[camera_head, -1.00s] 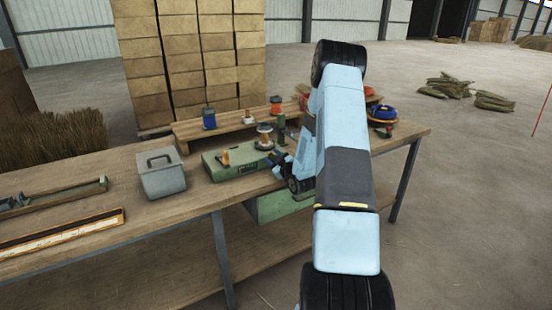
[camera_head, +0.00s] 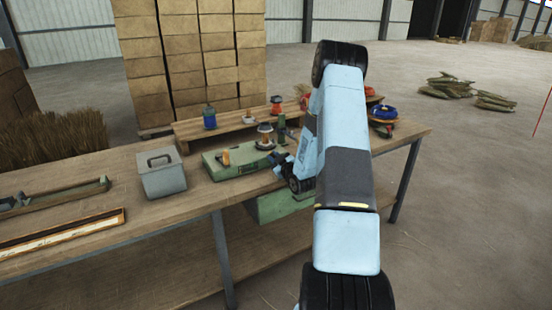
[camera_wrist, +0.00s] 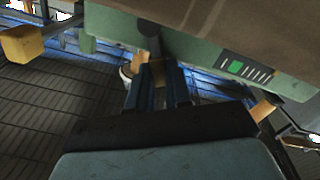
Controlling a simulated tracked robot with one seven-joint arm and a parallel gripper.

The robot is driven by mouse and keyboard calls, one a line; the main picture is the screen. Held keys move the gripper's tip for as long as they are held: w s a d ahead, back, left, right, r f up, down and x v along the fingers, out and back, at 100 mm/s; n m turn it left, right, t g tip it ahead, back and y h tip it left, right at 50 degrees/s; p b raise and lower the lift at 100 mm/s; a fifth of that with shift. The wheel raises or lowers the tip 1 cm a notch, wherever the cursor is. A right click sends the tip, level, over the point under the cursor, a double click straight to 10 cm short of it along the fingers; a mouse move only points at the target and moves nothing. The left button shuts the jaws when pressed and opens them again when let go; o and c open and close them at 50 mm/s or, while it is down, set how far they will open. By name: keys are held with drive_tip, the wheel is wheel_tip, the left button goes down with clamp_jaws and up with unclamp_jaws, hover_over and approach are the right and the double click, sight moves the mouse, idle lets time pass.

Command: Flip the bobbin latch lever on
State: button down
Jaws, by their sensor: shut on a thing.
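My gripper (camera_head: 277,160) is at the machine's right end, close to the bobbin; my arm hides part of this area in the head view. In the wrist view, my gripper (camera_wrist: 160,80) has its dark fingers close together just below the machine's green body (camera_wrist: 115,28). A dark grey lever (camera_wrist: 149,28) runs down from the body toward the fingertips. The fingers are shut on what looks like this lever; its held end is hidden.
A grey lidded box (camera_head: 161,174) stands left of the machine. A wooden pallet (camera_head: 228,126) with spools stands behind it. A blue coil (camera_head: 383,112) lies at the right. Long trays (camera_head: 65,232) lie on the left of the workbench (camera_head: 120,165).

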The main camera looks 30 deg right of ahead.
drive_tip(key=shift+d+r+m, duration=0.25)
drive_tip(key=shift+d+m, duration=0.2)
drive_tip(key=shift+m, duration=0.55)
drive_tip(key=m, duration=0.1)
drive_tip(key=d+m, duration=0.1)
drive_tip(key=m, duration=0.1)
drive_tip(key=shift+d+r+m, duration=0.15)
drive_tip(key=shift+d+m, duration=0.15)
drive_tip(key=d+m, duration=0.1)
drive_tip(key=m, duration=0.1)
drive_tip(key=shift+d+m, duration=0.15)
drive_tip(key=shift+m, duration=0.15)
drive_tip(key=shift+d+f+m, duration=0.15)
drive_tip(key=shift+d+m, duration=0.25)
drive_tip(key=shift+m, duration=0.5)
drive_tip(key=shift+d+f+m, duration=0.15)
drive_tip(key=shift+d+m, duration=0.25)
drive_tip(key=shift+m, duration=0.5)
drive_tip(key=shift+d, duration=0.1)
drive_tip(key=c, duration=1)
unclamp_jaws()
drive_tip(key=shift+c, duration=0.2)
